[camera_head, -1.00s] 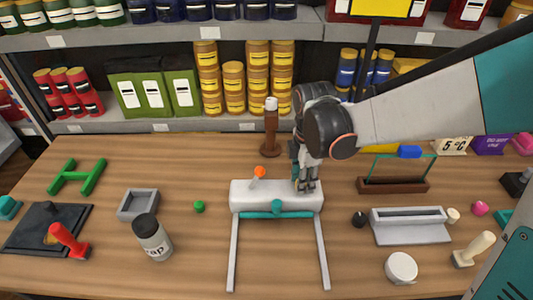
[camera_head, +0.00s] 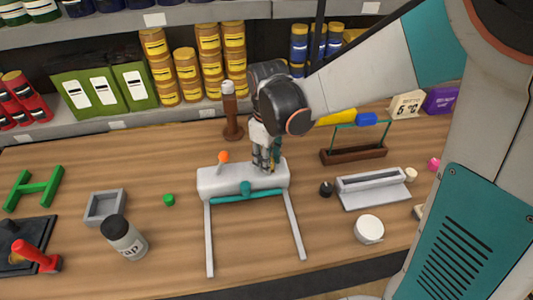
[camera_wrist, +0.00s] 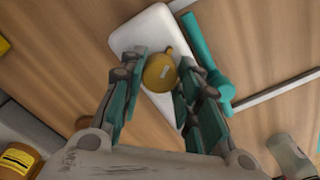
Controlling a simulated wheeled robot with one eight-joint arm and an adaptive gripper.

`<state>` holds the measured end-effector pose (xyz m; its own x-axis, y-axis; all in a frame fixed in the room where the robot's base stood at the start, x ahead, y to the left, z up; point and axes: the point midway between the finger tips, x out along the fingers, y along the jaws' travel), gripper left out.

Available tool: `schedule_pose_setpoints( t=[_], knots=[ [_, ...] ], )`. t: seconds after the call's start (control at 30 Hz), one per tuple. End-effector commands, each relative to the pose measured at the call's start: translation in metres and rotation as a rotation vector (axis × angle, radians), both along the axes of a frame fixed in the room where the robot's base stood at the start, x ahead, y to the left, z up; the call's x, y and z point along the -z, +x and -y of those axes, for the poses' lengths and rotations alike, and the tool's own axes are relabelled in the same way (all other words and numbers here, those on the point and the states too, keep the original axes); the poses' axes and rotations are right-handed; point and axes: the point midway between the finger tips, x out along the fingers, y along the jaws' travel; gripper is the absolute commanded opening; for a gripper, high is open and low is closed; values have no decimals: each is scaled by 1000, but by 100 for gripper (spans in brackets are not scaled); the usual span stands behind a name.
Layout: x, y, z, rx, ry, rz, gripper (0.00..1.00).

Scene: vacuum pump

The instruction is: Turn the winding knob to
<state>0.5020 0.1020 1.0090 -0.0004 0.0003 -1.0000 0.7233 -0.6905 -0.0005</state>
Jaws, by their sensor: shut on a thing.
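A white block-like device (camera_head: 215,181) with two grey legs stands on the wooden table; its top also shows in the wrist view (camera_wrist: 150,24). A teal bar with a round boss (camera_head: 245,190) runs along its front. My gripper (camera_head: 266,168) is at the device's right part, pointing down. In the wrist view a round yellow-gold knob (camera_wrist: 159,74) lies between the teal fingers of my gripper (camera_wrist: 162,90), which are shut on it. The gripper hides this knob in the head view.
A brown post (camera_head: 232,120) stands behind the device. A brown-based teal frame (camera_head: 355,154) and a grey tray-like unit (camera_head: 370,189) are to the right. Stocked shelves close the back.

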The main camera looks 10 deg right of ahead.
Motion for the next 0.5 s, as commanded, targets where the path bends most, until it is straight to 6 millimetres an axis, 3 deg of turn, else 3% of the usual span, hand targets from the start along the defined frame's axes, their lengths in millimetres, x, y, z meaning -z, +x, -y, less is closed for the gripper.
schedule_pose_setpoints(
  t=[0.5],
  knots=[
    [-1,1,0,488,1,1,7]
  ],
)
